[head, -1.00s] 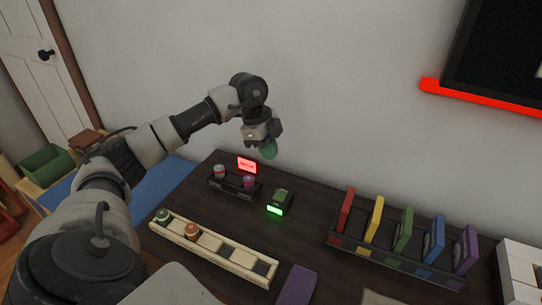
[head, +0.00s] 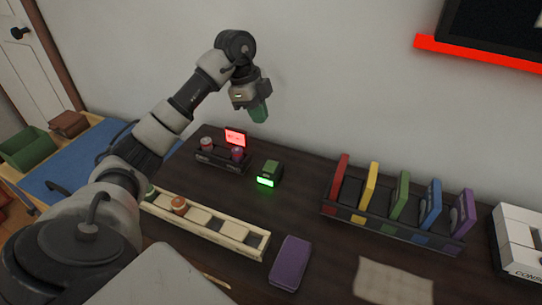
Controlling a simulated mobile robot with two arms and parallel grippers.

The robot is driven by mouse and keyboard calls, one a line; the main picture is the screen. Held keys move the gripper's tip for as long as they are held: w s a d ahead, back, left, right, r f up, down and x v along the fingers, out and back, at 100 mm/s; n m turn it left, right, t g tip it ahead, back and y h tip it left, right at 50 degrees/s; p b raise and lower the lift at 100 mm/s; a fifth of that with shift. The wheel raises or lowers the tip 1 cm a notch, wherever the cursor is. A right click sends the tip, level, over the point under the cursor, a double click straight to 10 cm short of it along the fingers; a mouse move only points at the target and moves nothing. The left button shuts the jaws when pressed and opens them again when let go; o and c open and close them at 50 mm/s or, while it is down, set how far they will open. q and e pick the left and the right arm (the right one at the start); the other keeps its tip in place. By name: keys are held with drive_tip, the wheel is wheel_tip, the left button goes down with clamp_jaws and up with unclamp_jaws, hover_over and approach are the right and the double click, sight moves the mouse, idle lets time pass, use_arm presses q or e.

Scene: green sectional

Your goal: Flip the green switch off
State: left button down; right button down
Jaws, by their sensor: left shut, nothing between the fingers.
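The green switch (head: 269,173) is a small dark box with a green top and a brightly lit green front, standing on the dark table. My left gripper (head: 259,112) is shut and empty, with green fingertips pointing down. In the picture it is above and slightly left of the switch, clearly apart from it. My right gripper is not in view.
A dark rack (head: 222,158) with small jars and a lit red sign (head: 235,138) stands left of the switch. A pale tray (head: 205,223) lies in front. A purple block (head: 290,262) is nearer. A rack of coloured panels (head: 390,230) stands right.

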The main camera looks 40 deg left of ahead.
sight(274, 164)
use_arm(q)
drive_tip(key=x, duration=0.8)
drive_tip(key=a+b+x, duration=0.1)
drive_tip(key=x, duration=0.4)
drive_tip(key=shift+w+f, duration=0.1)
drive_tip(key=shift+f, duration=0.55)
drive_tip(key=shift+w+p, duration=0.1)
drive_tip(key=shift+p, duration=0.25)
drive_tip(key=shift+f, duration=0.15)
